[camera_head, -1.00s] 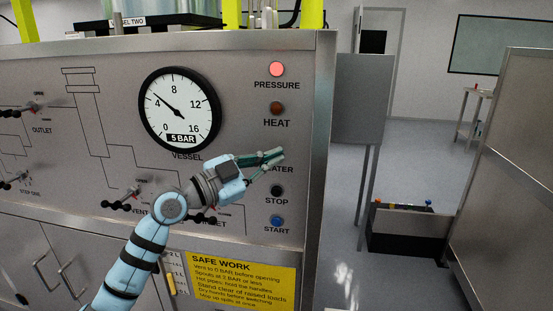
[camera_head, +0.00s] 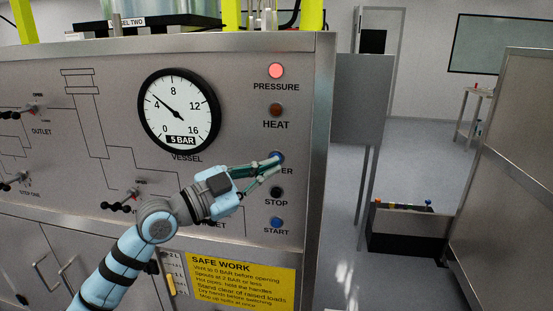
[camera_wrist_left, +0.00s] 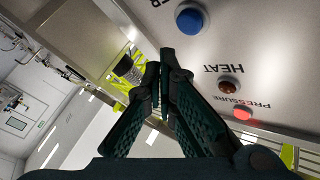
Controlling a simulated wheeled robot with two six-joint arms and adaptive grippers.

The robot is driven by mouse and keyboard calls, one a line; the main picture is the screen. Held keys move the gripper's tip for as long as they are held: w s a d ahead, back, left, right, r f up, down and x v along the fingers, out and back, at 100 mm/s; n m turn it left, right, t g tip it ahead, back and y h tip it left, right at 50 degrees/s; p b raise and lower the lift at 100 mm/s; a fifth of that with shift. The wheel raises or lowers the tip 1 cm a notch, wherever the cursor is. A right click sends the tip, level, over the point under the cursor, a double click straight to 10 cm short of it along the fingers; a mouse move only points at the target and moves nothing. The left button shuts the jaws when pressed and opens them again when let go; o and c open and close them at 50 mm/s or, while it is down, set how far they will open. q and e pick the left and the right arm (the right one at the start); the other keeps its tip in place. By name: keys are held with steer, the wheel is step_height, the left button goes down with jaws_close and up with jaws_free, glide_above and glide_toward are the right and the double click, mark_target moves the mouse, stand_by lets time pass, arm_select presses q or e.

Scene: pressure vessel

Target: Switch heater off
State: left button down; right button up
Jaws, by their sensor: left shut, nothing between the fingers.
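The heater button is a round blue knob (camera_head: 277,157) on the right side of the steel panel, above a label partly hidden by my fingers. It also shows in the left wrist view (camera_wrist_left: 190,18). My left gripper (camera_head: 275,166) is shut and empty, its fingertips at the button's lower edge in the head view. In the left wrist view, the fingertips (camera_wrist_left: 160,62) are beside the button and look apart from it. The HEAT lamp (camera_head: 276,110) is dark brown-red. The right gripper is out of view.
A black STOP button (camera_head: 276,192) and blue START button (camera_head: 277,224) are below. The red PRESSURE lamp (camera_head: 276,71) is bright. The gauge (camera_head: 179,110) reads about 5 bar. Valve handles are to the left. Open floor lies right of the panel.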

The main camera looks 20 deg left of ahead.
arm_select(q)
steer(key=s, duration=0.3)
steer(key=shift+d+p, duration=0.35)
steer(key=shift+d, duration=0.05)
steer(key=shift+w, duration=0.1)
